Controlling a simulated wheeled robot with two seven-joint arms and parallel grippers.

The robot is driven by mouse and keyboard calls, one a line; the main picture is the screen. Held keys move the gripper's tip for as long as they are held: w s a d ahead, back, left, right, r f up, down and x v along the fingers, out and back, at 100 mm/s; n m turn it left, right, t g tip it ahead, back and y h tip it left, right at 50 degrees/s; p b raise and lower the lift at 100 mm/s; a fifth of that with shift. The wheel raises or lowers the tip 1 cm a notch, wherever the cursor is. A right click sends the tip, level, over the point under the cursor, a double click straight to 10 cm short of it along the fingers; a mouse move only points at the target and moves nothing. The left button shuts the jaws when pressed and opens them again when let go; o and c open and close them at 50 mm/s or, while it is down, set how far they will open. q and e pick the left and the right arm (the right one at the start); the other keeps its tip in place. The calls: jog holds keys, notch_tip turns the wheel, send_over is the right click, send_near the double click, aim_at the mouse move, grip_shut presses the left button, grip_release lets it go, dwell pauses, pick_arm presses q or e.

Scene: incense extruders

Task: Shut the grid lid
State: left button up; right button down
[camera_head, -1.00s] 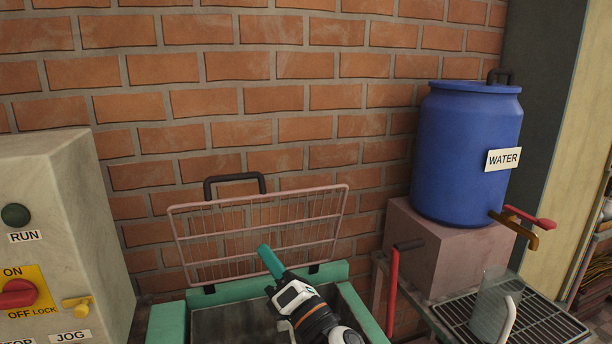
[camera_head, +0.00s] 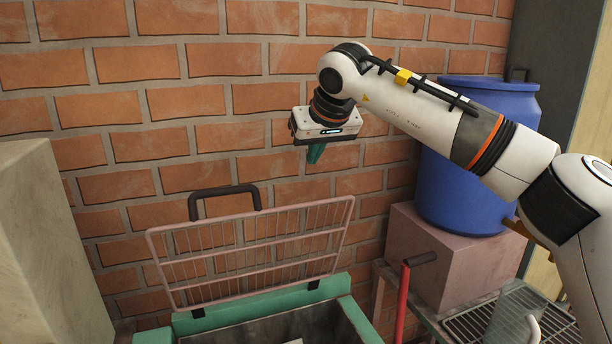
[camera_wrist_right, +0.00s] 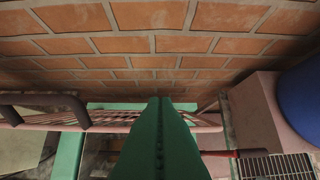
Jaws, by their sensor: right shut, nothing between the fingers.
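The grid lid (camera_head: 255,250) is a pink wire frame with a black handle (camera_head: 224,195) on its top edge. It stands open, leaning back near the brick wall, hinged at the rear of a green-rimmed bin (camera_head: 262,309). My right gripper (camera_head: 315,154) is shut and empty, pointing down, above the lid's top edge at its right part and apart from it. In the right wrist view the green fingers (camera_wrist_right: 160,135) are together, with the lid (camera_wrist_right: 105,122) below them and its handle (camera_wrist_right: 45,105) at the left. My left gripper is not in view.
A brick wall (camera_head: 130,110) stands close behind the lid. A blue water barrel (camera_head: 465,190) on a pink block (camera_head: 445,255) is at the right, partly behind my arm. A red lever (camera_head: 402,300), a glass jug (camera_head: 510,318) and a grey cabinet (camera_head: 45,250) flank the bin.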

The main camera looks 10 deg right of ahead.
aim_at(311, 202)
jog(key=f+p, duration=0.1)
jog(key=f, duration=0.1)
jog(key=w+f+p, duration=0.1)
jog(key=f, duration=0.2)
jog(key=f+p, duration=0.1)
jog(key=f, duration=0.2)
jog(key=shift+w+a, duration=0.15)
jog(key=shift+w, duration=0.15)
jog(key=shift+s+f, duration=0.25)
jog(key=shift+f, duration=0.05)
